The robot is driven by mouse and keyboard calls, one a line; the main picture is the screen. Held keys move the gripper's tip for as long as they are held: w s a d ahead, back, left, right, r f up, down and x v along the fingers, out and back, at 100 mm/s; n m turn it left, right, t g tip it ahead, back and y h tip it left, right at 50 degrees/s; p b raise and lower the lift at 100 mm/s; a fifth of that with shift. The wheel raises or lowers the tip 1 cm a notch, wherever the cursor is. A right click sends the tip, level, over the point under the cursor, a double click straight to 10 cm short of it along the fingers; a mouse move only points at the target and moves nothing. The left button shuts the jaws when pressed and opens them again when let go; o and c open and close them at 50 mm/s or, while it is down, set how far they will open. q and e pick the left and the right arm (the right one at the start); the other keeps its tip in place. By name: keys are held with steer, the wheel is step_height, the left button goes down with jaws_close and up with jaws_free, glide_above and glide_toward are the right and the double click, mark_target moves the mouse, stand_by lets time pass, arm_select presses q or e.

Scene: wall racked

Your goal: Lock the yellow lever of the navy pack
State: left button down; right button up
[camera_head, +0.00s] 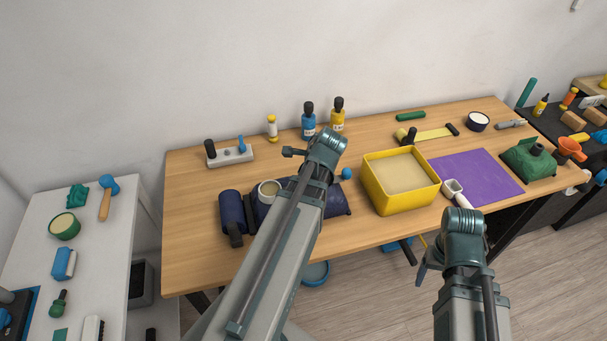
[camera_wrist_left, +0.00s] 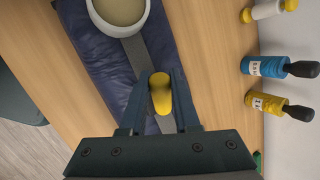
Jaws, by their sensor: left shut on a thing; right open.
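The navy pack (camera_head: 337,200) lies on the wooden table, partly hidden behind my left arm. It also shows in the left wrist view (camera_wrist_left: 88,62), with a grey strap (camera_wrist_left: 139,58) across it. The yellow lever (camera_wrist_left: 160,92) stands up between the fingers of my left gripper (camera_wrist_left: 158,100), which is shut on it. The lever and the left fingertips are hidden in the head view. My right gripper (camera_head: 422,272) is open and empty, off the table's front edge. Whether the lever is locked cannot be told.
A pale cup (camera_head: 269,188) sits on the pack close to the lever. A navy roll (camera_head: 232,211) lies to its left. A yellow bin (camera_head: 402,198) and purple mat (camera_head: 490,170) are to the right. Blue (camera_head: 308,125) and yellow (camera_head: 338,119) bottles stand behind.

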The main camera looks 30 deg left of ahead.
arm_select(q)
steer(key=shift+f, duration=0.1)
steer(key=c, duration=0.6)
jaws_free()
steer(key=shift+c, duration=0.2)
steer(key=p+v, duration=1.2)
steer(key=v, duration=0.1)
steer(key=shift+s+r, duration=0.3)
steer(key=shift+r, duration=0.1)
